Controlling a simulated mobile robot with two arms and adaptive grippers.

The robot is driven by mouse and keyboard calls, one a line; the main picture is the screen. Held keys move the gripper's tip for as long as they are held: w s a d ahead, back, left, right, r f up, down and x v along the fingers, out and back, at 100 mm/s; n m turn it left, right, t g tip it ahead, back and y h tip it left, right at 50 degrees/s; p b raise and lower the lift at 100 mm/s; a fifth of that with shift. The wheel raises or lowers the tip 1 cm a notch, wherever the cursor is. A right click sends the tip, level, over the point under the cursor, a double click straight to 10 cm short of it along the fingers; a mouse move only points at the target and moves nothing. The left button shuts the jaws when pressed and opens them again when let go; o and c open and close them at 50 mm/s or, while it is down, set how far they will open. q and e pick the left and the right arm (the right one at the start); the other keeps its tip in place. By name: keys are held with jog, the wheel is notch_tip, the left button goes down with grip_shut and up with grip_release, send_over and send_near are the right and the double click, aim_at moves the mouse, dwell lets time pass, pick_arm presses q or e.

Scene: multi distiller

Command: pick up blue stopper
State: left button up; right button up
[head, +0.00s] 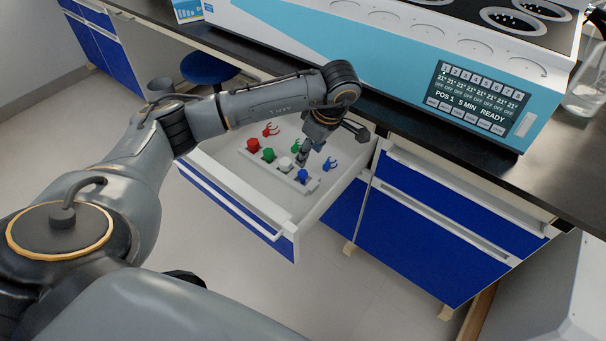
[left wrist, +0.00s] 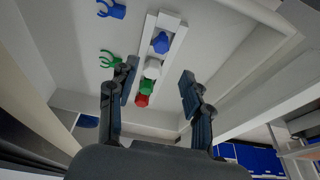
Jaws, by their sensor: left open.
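The blue stopper (head: 302,176) stands at the near right end of a white rack (head: 313,187) inside an open drawer. In the left wrist view the blue stopper (left wrist: 161,43) is at the upper end of the row, beyond the fingertips. My left gripper (head: 305,158) is over the drawer, pointing down, just above and behind the blue stopper. In the left wrist view my left gripper (left wrist: 158,82) has its fingers spread, with nothing held between them. The gap to the stopper is hard to judge. My right gripper is not in view.
White (head: 285,164), green (head: 268,155) and red (head: 253,144) stoppers share the rack. Blue (head: 331,164), green (head: 297,145) and red (head: 270,129) clips lie behind it. Drawer walls (head: 333,198) surround them. The black countertop (head: 440,145) carries the distiller (head: 400,60).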

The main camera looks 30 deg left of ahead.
aim_at(303, 172)
pick_arm(q)
jog(key=x, duration=0.8)
jog(key=shift+d+b, duration=0.25)
jog(key=shift+b, duration=0.05)
jog(key=shift+a+f, duration=0.1)
jog(key=shift+f, duration=0.2)
jog(key=c, duration=0.8)
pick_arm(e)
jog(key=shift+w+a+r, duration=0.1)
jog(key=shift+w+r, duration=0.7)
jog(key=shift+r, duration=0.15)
